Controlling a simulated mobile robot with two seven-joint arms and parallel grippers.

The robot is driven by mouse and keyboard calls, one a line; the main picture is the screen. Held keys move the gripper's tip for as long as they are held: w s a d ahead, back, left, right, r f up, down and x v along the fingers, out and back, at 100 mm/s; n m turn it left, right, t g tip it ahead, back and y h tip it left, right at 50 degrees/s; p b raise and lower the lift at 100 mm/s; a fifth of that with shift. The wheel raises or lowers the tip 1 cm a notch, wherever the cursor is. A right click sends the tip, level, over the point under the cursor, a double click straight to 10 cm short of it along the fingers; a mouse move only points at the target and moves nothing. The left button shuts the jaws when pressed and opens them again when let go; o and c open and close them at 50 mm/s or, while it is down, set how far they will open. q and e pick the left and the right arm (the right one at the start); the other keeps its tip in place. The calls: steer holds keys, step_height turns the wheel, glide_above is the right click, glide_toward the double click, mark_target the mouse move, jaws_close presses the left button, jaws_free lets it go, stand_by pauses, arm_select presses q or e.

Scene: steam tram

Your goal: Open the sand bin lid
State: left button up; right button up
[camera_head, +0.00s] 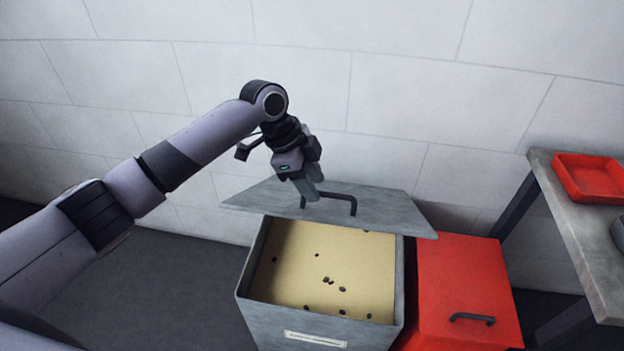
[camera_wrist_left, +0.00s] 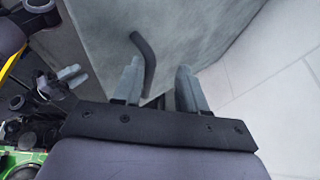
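The grey sand bin (camera_head: 320,325) stands on the floor below my left arm, with pale sand (camera_head: 325,265) and several dark lumps inside. Its grey lid (camera_head: 385,207) is raised and tilted up at the back, leaving the bin open. A dark bar handle (camera_head: 345,198) is on the lid. My left gripper (camera_head: 313,192) is at the left end of this handle. In the left wrist view the two fingers (camera_wrist_left: 160,85) are apart, with the handle (camera_wrist_left: 143,55) running down towards the gap between them. My right gripper is not in view.
A red box (camera_head: 460,275) with a dark handle stands right beside the bin. A grey table (camera_head: 575,235) with a red tray (camera_head: 588,180) is at the right. A pale block wall is close behind the lid. The floor at the left is clear.

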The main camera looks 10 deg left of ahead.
arm_select(q)
steer(key=shift+a+r, duration=0.2)
stand_by(0.3)
steer(key=v, duration=0.7)
steer(key=shift+d, duration=0.15)
